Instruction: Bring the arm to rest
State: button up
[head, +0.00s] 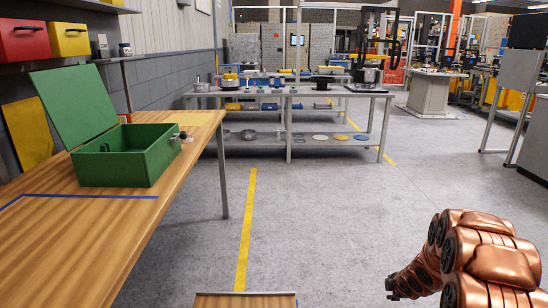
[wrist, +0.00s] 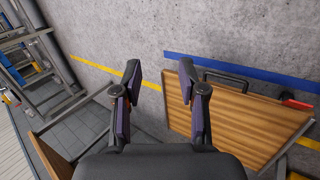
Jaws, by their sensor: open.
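My gripper (wrist: 160,88) shows in the wrist view with its two fingers spread wide apart. It is open and nothing is between the fingers. Grey floor lies beyond the fingertips. In the head view my copper-coloured arm (head: 480,255) is folded at the lower right, and the gripper itself is out of that picture.
A wooden table (head: 90,225) runs along the left with an open green box (head: 125,165) on it. A grey workbench (head: 300,93) with several parts stands ahead. The floor (head: 330,230) between is clear. In the wrist view a wooden board (wrist: 240,120) is close to the right finger.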

jog(key=s+a+r+m+g+h+p, duration=0.1)
jog(key=s+r+m+p, duration=0.2)
jog(key=s+r, duration=0.35)
jog(key=s+a+r+m+g+h+p, duration=0.1)
jog(key=s+a+r+m+p, duration=0.15)
jog(key=r, duration=0.75)
jog(key=s+a+r+m+g+p, duration=0.1)
jog(key=s+r+m+g+p, duration=0.15)
jog(key=s+r, duration=0.45)
jog(key=s+a+r+m+g+y+p, duration=0.1)
jog(key=s+a+r+m+p, duration=0.2)
jog(key=s+r, duration=0.4)
jog(key=s+a+r+m+g+y+p, duration=0.1)
jog(key=s+a+r+p, duration=0.4)
jog(key=s, duration=0.8)
jog(key=s+a+r+m+g+p, duration=0.2)
jog(key=s+a+r+m+p, duration=0.2)
jog(key=s+a+r, duration=0.3)
jog(key=s+r+m, duration=0.1)
jog(key=s, duration=0.2)
jog(key=shift+a+r+y, duration=0.35)
jog(key=shift+a+y, duration=0.05)
jog(key=shift+a+g, duration=0.1)
jog(key=shift+g, duration=0.15)
